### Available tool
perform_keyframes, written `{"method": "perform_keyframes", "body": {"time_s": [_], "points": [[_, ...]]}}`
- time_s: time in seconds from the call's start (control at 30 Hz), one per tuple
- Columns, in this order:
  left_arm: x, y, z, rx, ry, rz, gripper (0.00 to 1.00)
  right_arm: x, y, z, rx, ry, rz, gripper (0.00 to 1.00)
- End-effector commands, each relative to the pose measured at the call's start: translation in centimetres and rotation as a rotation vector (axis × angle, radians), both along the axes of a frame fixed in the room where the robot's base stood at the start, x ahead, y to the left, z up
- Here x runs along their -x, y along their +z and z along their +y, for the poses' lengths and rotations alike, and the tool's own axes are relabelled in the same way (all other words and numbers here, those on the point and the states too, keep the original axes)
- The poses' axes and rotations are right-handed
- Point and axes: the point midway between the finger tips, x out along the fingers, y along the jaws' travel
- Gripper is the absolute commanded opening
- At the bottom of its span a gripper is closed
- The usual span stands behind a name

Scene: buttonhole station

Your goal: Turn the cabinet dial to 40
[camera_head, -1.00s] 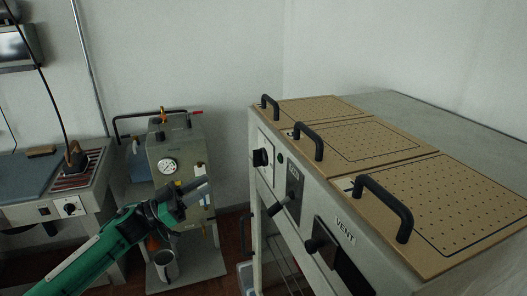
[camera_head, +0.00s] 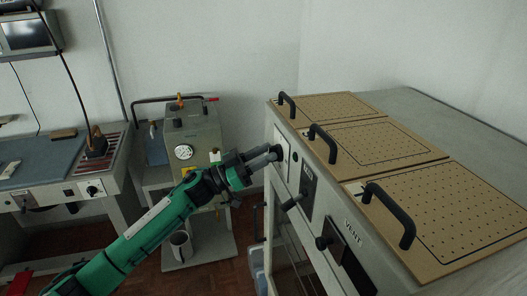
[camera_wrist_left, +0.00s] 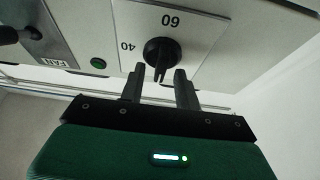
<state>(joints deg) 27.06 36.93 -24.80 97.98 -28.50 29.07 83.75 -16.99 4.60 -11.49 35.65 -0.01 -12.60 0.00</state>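The cabinet dial is a black knob (camera_wrist_left: 158,50) on a pale plate, marked 40 and 60, in the left wrist view. Its fin sticks out toward the space between my fingers; I cannot tell which mark it points to. My left gripper (camera_wrist_left: 159,82) is open, with its two fingers apart on either side of the fin's tip and nothing between them that I can see gripped. In the head view my left gripper (camera_head: 274,153) reaches the front of the cabinet (camera_head: 352,238) and hides the dial. My right gripper is not in view.
A FAN switch lever (camera_head: 293,201) and a VENT knob (camera_head: 323,242) stick out of the cabinet front. Lids with black handles (camera_head: 390,215) lie on top. A green button (camera_wrist_left: 98,63) is beside the dial. A boiler with a gauge (camera_head: 184,152) stands behind my left arm.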

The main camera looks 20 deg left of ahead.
Motion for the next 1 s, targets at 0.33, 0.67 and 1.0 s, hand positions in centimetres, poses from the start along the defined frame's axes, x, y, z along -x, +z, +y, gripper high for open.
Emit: {"method": "perform_keyframes", "body": {"time_s": [0.33, 0.67, 1.0], "points": [[0.0, 0.0, 0.0, 0.0, 0.0, 0.0, 0.15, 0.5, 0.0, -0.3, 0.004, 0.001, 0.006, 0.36], [0.0, 0.0, 0.0, -0.004, 0.0, -0.006, 0.0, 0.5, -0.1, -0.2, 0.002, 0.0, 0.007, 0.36], [0.0, -0.2, 0.0, -0.083, 0.0, -0.123, 0.0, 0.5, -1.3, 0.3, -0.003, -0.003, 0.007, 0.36]]}}
